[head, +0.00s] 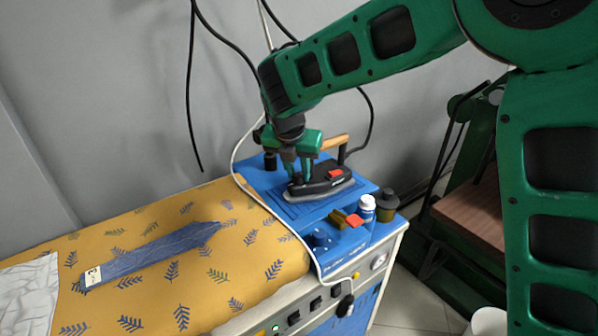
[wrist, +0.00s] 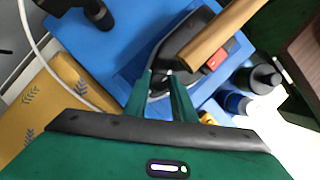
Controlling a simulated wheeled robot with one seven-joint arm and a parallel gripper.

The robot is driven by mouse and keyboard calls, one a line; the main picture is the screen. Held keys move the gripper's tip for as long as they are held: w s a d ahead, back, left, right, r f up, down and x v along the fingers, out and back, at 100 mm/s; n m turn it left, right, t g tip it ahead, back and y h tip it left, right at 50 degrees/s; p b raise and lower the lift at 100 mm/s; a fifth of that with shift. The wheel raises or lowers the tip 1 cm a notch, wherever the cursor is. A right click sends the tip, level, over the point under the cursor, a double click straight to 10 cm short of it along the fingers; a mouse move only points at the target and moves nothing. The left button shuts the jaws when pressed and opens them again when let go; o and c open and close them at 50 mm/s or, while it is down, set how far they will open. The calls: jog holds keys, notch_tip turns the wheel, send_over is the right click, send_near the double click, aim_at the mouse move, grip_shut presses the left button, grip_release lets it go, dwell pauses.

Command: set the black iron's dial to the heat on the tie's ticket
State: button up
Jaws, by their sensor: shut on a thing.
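The black iron (head: 325,182) rests on the blue mat at the top of the station, with a wooden handle (head: 335,142) and a red part on its body. It also shows in the wrist view (wrist: 185,50). My gripper (head: 297,177) points down at the iron's left end. In the wrist view its fingers (wrist: 168,80) are shut on the small dark dial (wrist: 163,80); the dial's setting cannot be read. The blue tie (head: 155,252) lies on the yellow patterned board, with a white ticket (head: 93,276) at its left end. The ticket's mark is too small to read.
A white-capped blue bottle (head: 366,207) and a dark jar (head: 387,204) stand right of the iron. A white cloth (head: 30,290) lies at the left. A pale cord (head: 285,228) runs across the board's edge. Black cables hang behind.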

jog(key=m, duration=0.1)
jog(key=m+h, duration=0.1)
jog(key=m, duration=0.2)
jog(key=shift+w+a+g, duration=0.15)
jog(key=shift+a+g, duration=0.1)
jog(key=shift+g, duration=0.05)
jog(key=m+g+h, duration=0.1)
jog(key=m, duration=0.2)
jog(key=shift+w+a+m, duration=0.1)
jog(key=shift+m, duration=0.3)
jog(key=m+g, duration=0.1)
jog(key=m, duration=0.1)
jog(key=m+h, duration=0.1)
jog(key=m, duration=0.1)
jog(key=shift+w+g, duration=0.15)
jog(key=shift+g, duration=0.25)
jog(key=shift+w+m+g, duration=0.1)
jog(key=shift+m+g, duration=0.5)
jog(key=shift+m, duration=1.6)
jog(key=o, duration=0.7)
jog(key=shift+o, duration=0.2)
jog(key=shift+r, duration=0.1)
